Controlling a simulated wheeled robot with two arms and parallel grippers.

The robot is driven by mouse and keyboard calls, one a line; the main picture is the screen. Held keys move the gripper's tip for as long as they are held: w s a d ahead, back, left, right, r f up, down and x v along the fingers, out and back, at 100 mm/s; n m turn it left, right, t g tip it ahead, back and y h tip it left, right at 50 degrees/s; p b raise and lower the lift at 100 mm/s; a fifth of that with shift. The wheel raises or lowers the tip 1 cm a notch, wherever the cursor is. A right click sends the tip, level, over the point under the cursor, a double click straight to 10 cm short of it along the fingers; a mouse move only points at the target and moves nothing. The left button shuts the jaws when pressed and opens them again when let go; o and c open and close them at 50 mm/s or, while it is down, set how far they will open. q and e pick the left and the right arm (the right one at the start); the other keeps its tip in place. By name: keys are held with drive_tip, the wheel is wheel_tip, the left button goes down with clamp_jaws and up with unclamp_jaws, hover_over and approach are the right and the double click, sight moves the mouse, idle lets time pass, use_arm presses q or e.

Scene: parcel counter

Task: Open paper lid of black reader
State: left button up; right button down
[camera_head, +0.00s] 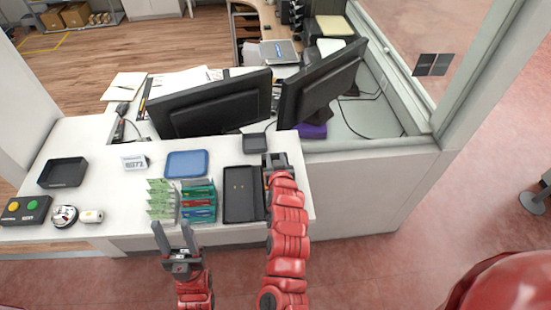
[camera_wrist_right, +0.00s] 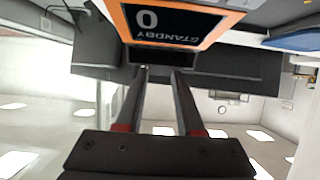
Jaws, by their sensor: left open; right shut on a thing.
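The black reader (camera_wrist_right: 175,20) shows in the right wrist view as a dark screen in an orange frame, reading "STANDBY" and "0" upside down. In the head view it is mostly hidden under my right arm, with an orange edge showing. My right gripper (camera_head: 275,160) is over its far end. In the right wrist view my right gripper (camera_wrist_right: 161,72) has its two fingers close together at a dark part beside the screen, shut on what looks like the paper lid. The lid's exact angle is unclear. My left gripper (camera_head: 173,232) is open and empty, in front of the counter.
A black tray (camera_head: 240,212) lies just left of the reader. Card racks (camera_head: 199,184), a blue tray (camera_head: 186,164) and a small black box (camera_head: 255,143) are nearby. Two monitors (camera_head: 212,104) stand behind. The counter (camera_head: 110,175) has bare room at left.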

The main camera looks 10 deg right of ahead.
drive_tip(key=shift+w+r+g, duration=0.45)
drive_tip(key=shift+r+g, duration=0.05)
drive_tip(key=shift+g, duration=0.2)
drive_tip(key=shift+w+r+g, duration=0.2)
drive_tip(key=shift+w+g, duration=0.05)
drive_tip(key=shift+g, duration=0.05)
drive_tip(key=shift+w+g, duration=0.25)
drive_tip(key=shift+g, duration=0.15)
drive_tip(key=shift+w+r+g+b, duration=0.1)
drive_tip(key=shift+w+g+b, duration=0.6)
drive_tip(key=shift+g+b, duration=0.4)
drive_tip(key=shift+w+g+b, duration=0.3)
drive_tip(key=shift+g+b, duration=0.1)
drive_tip(key=shift+b, duration=0.4)
drive_tip(key=shift+w+r+g+b, duration=0.1)
drive_tip(key=shift+w+g+b, duration=0.15)
drive_tip(key=shift+g+b, duration=0.4)
drive_tip(key=c, duration=0.5)
unclamp_jaws()
